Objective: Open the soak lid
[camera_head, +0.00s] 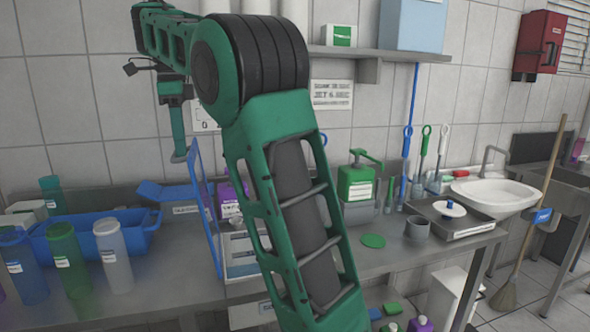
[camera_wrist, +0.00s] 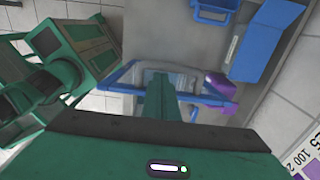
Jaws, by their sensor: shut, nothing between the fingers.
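A thin blue frame (camera_head: 207,222), which looks like the soak lid, stands steeply raised at the left side of a pale box (camera_head: 242,262) on the steel bench. In the wrist view the blue frame (camera_wrist: 207,99) runs across behind my gripper. My gripper (camera_head: 180,156) is shut and empty, pointing down near the top of the frame in the head view. In the wrist view its green fingers (camera_wrist: 166,100) overlap the frame; I cannot tell whether they touch it. My arm hides the right part of the box.
A blue basin (camera_head: 140,236) and several bottles stand left on the bench. A purple container (camera_wrist: 220,86) is close beside the frame. A green dispenser (camera_head: 356,183), grey cup (camera_head: 417,228) and white sink (camera_head: 497,192) are to the right. A shelf (camera_head: 375,54) hangs above.

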